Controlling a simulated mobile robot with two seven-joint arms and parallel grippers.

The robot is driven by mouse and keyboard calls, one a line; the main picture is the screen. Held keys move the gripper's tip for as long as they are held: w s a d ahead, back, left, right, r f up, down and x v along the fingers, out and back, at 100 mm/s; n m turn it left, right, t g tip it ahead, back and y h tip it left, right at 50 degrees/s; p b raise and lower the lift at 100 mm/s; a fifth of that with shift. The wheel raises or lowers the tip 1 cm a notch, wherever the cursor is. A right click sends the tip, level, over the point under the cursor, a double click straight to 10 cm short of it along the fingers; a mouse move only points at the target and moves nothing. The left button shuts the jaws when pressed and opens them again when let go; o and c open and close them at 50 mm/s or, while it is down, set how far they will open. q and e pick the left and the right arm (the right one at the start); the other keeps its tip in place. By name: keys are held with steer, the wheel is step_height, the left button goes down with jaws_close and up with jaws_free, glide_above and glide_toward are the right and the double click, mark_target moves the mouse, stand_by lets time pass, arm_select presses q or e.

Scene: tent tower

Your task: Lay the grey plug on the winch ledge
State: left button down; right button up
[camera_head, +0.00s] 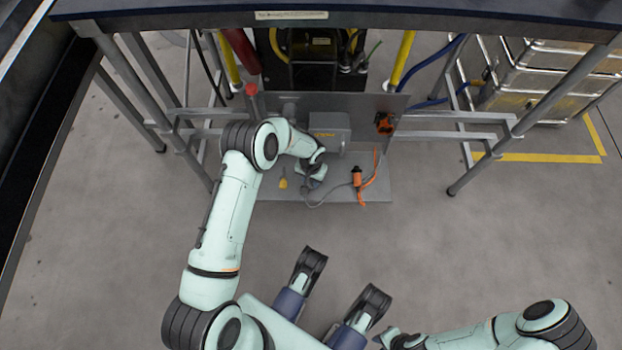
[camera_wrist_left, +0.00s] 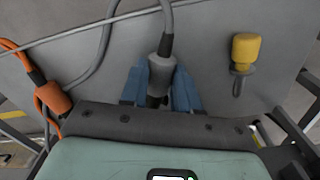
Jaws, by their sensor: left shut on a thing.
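The winch (camera_head: 329,133) is a grey housing under the table, on a flat grey ledge (camera_head: 338,192). My left gripper (camera_head: 315,172) is over the ledge in front of the winch, partly hidden by my own wrist in the head view. In the left wrist view, its blue fingers (camera_wrist_left: 158,92) are shut on the grey plug (camera_wrist_left: 161,68). A grey cable (camera_wrist_left: 167,25) runs from the plug. The ledge fills the background there; I cannot tell whether the plug touches it. My right arm shows at the lower right, its gripper out of view.
An orange connector (camera_head: 357,177) with an orange cord lies on the ledge to the right. A yellow-ended piece (camera_head: 283,183) lies to the left. Table legs and rails stand on both sides. Metal cases (camera_head: 540,75) stand at the right. Open floor (camera_head: 450,250) lies in front.

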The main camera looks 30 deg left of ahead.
arm_select(q)
steer(key=shift+f, duration=0.45)
steer(key=c, duration=0.8)
jaws_free()
steer(key=shift+o, duration=0.2)
step_height(320, 180, up, 13)
steer(key=p, duration=0.4)
steer(key=shift+r, duration=0.2)
arm_select(e)
steer(key=w+a+r+t, duration=0.1)
steer(key=w+r+t, duration=0.1)
steer(key=w+r, duration=0.2)
steer(key=w, duration=0.3)
steer(key=shift+w+r+n+t, duration=0.3)
steer(key=shift+w+r+t, duration=0.05)
steer(key=shift+w+t, duration=0.05)
